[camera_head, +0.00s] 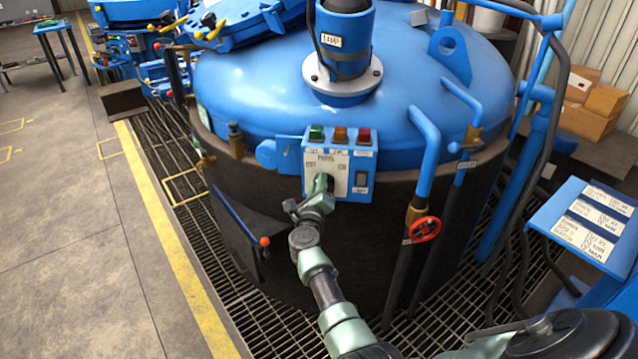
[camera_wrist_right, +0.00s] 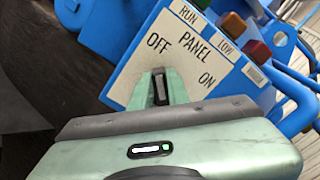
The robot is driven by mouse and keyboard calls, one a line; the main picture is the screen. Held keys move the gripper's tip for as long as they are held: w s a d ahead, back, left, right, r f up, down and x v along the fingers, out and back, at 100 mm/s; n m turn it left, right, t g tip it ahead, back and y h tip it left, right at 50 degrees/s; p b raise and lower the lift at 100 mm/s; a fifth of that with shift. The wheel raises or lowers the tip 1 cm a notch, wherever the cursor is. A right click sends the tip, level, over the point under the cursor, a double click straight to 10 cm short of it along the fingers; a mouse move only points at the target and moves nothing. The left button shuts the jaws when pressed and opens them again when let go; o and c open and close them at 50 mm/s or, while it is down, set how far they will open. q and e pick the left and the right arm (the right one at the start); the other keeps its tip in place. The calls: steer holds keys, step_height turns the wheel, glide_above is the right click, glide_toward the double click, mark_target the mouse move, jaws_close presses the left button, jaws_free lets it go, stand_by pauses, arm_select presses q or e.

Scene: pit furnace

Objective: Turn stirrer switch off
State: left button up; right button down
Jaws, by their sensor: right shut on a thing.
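The control panel (camera_head: 351,168) is a blue box with a white plate on the side of the blue furnace, with green, orange and red lamps on top. In the right wrist view, its white plate (camera_wrist_right: 184,52) reads PANEL, with OFF at left and ON at right. My right gripper (camera_head: 321,186) reaches the lower left of the plate. In the right wrist view, the gripper (camera_wrist_right: 161,88) is shut on the dark stirrer switch (camera_wrist_right: 159,88) between OFF and ON. The fingers hide most of the switch, and its setting is unclear. My left gripper is not in view.
A red valve wheel (camera_head: 425,229) and blue pipes (camera_head: 428,150) stand to the right. A lever with an orange knob (camera_head: 265,241) is at lower left. Grated floor (camera_head: 270,325) surrounds the furnace.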

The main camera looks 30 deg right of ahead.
steer(key=shift+f, duration=0.1)
steer(key=c, duration=1.4)
jaws_free()
steer(key=shift+o, duration=0.2)
steer(key=shift+a, duration=0.1)
steer(key=p+v, duration=0.2)
steer(key=v, duration=0.5)
steer(key=shift+s+a+p, duration=0.25)
steer(key=shift+s+p, duration=0.05)
steer(key=shift+s, duration=0.05)
